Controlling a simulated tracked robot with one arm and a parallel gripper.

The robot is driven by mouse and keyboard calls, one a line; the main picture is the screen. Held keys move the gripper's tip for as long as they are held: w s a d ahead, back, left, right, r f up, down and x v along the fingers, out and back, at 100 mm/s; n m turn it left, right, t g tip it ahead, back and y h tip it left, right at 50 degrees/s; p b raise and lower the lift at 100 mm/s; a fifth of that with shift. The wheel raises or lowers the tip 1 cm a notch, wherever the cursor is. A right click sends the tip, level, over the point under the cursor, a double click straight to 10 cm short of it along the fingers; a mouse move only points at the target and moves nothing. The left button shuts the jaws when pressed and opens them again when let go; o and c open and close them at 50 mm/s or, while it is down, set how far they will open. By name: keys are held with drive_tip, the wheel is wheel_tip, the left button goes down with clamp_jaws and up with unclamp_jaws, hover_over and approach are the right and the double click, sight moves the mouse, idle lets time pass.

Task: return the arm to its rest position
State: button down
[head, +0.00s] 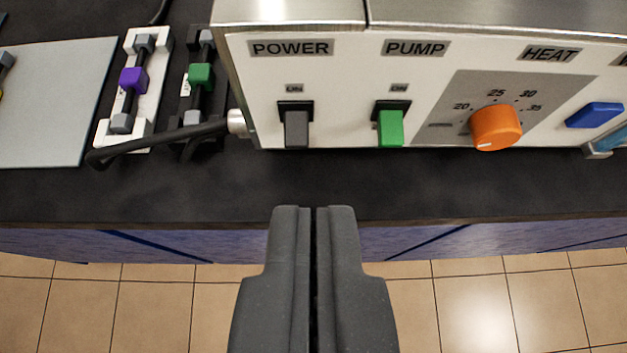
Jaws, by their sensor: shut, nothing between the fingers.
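My gripper (313,212) shows at the bottom centre of the head view. Its two dark grey fingers lie side by side with only a thin dark line between them, shut and empty. The fingertips appear below the control panel (345,85), over the front edge of the dark bench top, and touch no control that I can see. The rest of my arm is out of view.
The panel carries a dark POWER switch (296,127), a green PUMP switch (390,126), an orange HEAT knob (496,127) and a blue part (594,115). A black cable (160,139), purple clamp (133,80) and green clamp (201,76) are left. Tiled floor (130,300) lies in front.

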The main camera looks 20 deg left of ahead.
drive_tip(key=s+d+r+m+t+h, duration=0.1)
drive_tip(key=s+d+r, duration=0.1)
drive_tip(key=r, duration=0.6)
drive_tip(key=s+d+r+t, duration=0.1)
drive_tip(key=d+r, duration=0.2)
drive_tip(key=r, duration=0.6)
drive_tip(key=s+d+r+m+t+h, duration=0.1)
drive_tip(key=s+d+r, duration=0.1)
drive_tip(key=r, duration=0.6)
drive_tip(key=s+d+r+t, duration=0.1)
drive_tip(key=s+r, duration=0.5)
drive_tip(key=r, duration=0.2)
drive_tip(key=s+d+r+m+t, duration=0.1)
drive_tip(key=s+r, duration=0.4)
drive_tip(key=r, duration=0.3)
drive_tip(key=shift+s+d+r+h, duration=0.15)
drive_tip(key=shift+s+r+h, duration=0.15)
drive_tip(key=shift+s+h, duration=0.1)
drive_tip(key=shift+w, duration=0.1)
